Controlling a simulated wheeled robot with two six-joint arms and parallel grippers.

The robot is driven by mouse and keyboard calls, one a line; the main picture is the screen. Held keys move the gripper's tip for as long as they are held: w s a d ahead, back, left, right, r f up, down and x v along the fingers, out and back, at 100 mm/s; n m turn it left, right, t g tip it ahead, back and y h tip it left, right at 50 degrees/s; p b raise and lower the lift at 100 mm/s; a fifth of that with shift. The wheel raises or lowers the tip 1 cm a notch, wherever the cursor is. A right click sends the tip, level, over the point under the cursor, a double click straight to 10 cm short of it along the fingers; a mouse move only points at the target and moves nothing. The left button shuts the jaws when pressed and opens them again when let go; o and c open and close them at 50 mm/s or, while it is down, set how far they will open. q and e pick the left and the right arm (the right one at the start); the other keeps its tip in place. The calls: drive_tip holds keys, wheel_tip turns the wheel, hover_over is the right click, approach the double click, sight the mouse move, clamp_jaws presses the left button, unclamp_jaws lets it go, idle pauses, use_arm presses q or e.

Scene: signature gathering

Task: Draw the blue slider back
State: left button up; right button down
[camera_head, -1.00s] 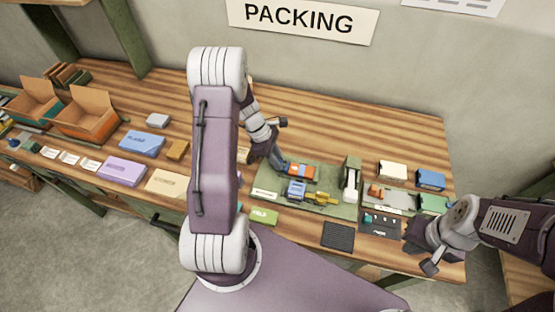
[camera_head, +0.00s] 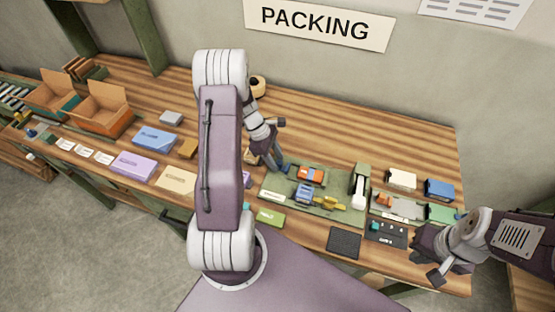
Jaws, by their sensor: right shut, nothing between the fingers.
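A small blue block-like part (camera_head: 305,193), which may be the blue slider, sits on the green board (camera_head: 285,203) on the table. An orange part (camera_head: 311,174) lies just behind it and a yellow part (camera_head: 330,203) to its right. My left gripper (camera_head: 277,163) is low at the board's back left edge, left of the orange part and apart from the blue part. Its fingers are too small and partly hidden to tell open or shut. My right gripper (camera_head: 422,246) is shut and empty over the table's front right edge.
A grey-green upright device (camera_head: 360,187) stands at the board's right end. A blue box (camera_head: 440,189) and white box (camera_head: 401,179) stand at right. The back table is mostly clear.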

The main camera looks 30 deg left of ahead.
use_arm(q)
drive_tip(key=w+v, duration=0.1)
drive_tip(key=v, duration=0.8)
drive_tip(key=shift+s+b, duration=0.3)
drive_tip(key=shift+s, duration=0.15)
